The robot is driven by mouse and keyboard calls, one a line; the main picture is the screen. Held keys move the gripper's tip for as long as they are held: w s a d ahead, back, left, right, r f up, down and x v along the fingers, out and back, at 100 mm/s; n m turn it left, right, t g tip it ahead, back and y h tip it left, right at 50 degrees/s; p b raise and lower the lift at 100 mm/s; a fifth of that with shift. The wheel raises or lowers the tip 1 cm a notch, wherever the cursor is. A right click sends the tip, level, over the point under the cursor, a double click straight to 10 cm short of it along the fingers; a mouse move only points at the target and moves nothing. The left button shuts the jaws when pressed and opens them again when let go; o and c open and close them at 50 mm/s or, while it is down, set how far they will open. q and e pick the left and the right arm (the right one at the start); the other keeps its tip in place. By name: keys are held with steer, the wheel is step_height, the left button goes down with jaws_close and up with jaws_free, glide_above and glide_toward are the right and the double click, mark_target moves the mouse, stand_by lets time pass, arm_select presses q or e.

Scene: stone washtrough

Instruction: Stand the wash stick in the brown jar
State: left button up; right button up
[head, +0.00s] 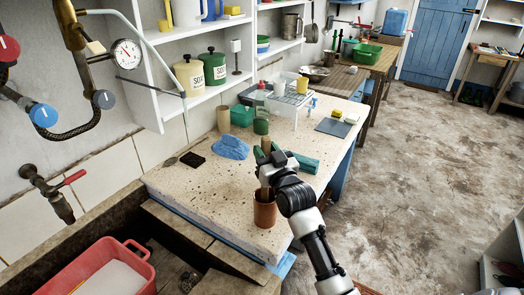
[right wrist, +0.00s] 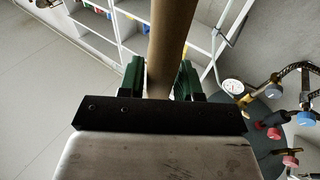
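The wash stick (right wrist: 170,45) is a plain brown wooden rod between the green fingers of my right gripper (right wrist: 160,82) in the right wrist view. The fingers are closed on it from both sides. In the head view my right gripper (head: 266,157) is over the stone counter, above the brown jar (head: 264,213). The jar stands upright near the counter's front edge. The stick is upright, its top above the fingers and its lower part at the jar's mouth. It looks inside the rim, but its lower end is hidden. My left gripper is not in view.
A dish rack (head: 285,96) stands farther back. A red basin (head: 105,272) sits in the trough at lower left.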

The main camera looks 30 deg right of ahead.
steer(key=o, duration=0.4)
steer(key=shift+c, duration=0.2)
steer(key=shift+s, duration=0.1)
steer(key=s+f+b, duration=0.1)
steer(key=s+b, duration=0.1)
steer(key=s, duration=0.8)
steer(key=shift+s+a+f, duration=0.25)
steer(key=shift+a+f, duration=0.05)
steer(key=shift+f, duration=0.1)
